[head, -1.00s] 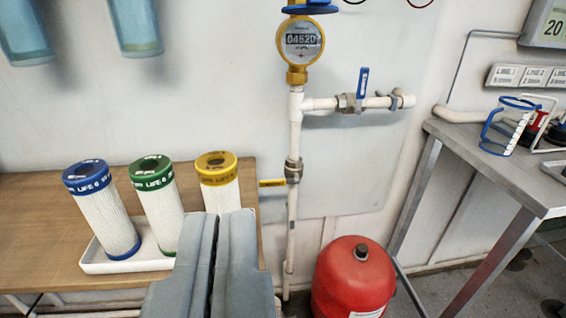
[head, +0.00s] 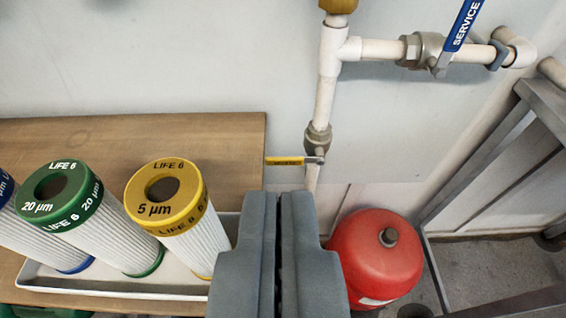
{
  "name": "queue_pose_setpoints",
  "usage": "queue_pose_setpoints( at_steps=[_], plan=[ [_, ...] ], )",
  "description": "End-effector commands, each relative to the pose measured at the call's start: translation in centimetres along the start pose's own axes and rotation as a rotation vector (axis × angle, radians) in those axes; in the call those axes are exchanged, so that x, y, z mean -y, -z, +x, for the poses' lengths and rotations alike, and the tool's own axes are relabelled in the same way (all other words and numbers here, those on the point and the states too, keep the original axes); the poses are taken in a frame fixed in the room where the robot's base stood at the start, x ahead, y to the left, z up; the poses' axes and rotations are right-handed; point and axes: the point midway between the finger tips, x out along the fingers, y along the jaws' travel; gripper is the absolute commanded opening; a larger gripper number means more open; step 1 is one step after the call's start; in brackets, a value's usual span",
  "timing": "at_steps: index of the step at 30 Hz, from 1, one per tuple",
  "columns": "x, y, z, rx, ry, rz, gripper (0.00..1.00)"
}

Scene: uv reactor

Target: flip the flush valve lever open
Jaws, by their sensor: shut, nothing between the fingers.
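A yellow lever (head: 285,161) sticks out level to the left from a metal valve (head: 318,142) on the vertical white pipe (head: 325,95); its label is too small to read. A second valve on the horizontal branch has a blue lever (head: 463,25) marked SERVICE, pointing up and slightly right. Neither lever reads as flush in this view. My gripper (head: 279,200) is shut and empty. In the picture its tips lie just below the yellow lever, apart from it as far as I can tell. How far the tips are from the wall is unclear.
Green-capped (head: 90,225) and yellow-capped (head: 180,215) filter cartridges, plus a partly cut-off blue one, lean in a white tray (head: 120,288) on the wooden bench (head: 200,135) at left. A red tank (head: 375,262) stands right of my gripper. A metal table frame (head: 480,160) is at far right.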

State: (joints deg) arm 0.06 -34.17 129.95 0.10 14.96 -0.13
Motion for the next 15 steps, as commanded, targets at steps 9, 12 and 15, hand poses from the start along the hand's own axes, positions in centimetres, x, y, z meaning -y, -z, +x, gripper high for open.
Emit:
queue_pose_setpoints(
  at_steps=[9, 12, 15],
  plan=[
    [0.0, -1.2, 7.3, 0.152, 0.000, 0.000, 0.00],
    [0.0, -1.7, 9.5, 0.198, 0.000, 0.000, 0.00],
    [0.0, -2.3, 11.7, 0.244, 0.000, 0.000, 0.00]
  ],
)
